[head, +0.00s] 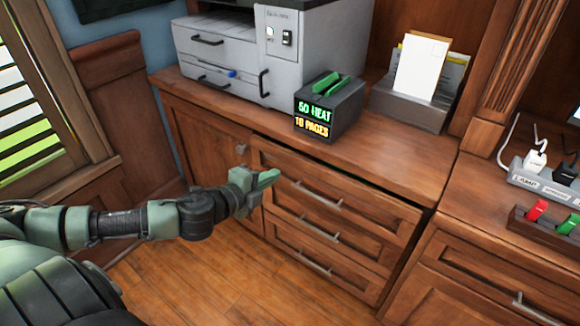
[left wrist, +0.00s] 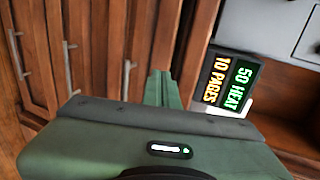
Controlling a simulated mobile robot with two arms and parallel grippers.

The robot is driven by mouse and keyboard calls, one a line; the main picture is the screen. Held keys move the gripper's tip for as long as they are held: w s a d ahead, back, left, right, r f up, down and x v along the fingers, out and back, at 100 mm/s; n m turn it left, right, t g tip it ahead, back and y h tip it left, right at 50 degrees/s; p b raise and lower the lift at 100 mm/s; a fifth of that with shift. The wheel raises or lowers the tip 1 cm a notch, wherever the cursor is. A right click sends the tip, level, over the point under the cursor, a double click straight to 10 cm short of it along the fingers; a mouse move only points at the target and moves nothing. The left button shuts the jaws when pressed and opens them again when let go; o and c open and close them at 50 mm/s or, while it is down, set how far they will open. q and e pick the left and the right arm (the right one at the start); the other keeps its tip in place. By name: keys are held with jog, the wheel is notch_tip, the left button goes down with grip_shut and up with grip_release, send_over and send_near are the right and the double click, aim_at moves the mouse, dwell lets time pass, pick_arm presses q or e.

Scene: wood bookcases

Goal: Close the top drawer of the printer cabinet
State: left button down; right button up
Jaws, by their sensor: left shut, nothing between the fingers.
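The printer cabinet (head: 205,133) is brown wood, with a stack of drawers under its top. The top drawer (head: 370,213) has a bar handle (head: 318,194) and stands slightly out, with a dark gap along its upper edge. My left gripper (head: 270,178) is shut and empty, its green fingers in front of the drawer's left end. I cannot tell whether they touch it. In the left wrist view the shut fingers (left wrist: 160,88) point toward the drawer fronts, which appear turned sideways. My right gripper is not in view.
A grey printer (head: 225,60) and a dark box with a lit "50 HEAT, 10 PAGES" display (head: 313,119) stand on the cabinet top. A paper holder (head: 410,103) is beside them. Another cabinet with a power strip (head: 545,180) adjoins at right. The wood floor (head: 190,280) in front is clear.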

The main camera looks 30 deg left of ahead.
aim_at(297, 157)
pick_arm(q)
jog(key=x, duration=0.7)
jog(key=shift+w+r, duration=0.1)
jog(key=shift+r, duration=0.3)
jog(key=shift+w+d+f, duration=0.1)
jog(key=shift+w, duration=0.5)
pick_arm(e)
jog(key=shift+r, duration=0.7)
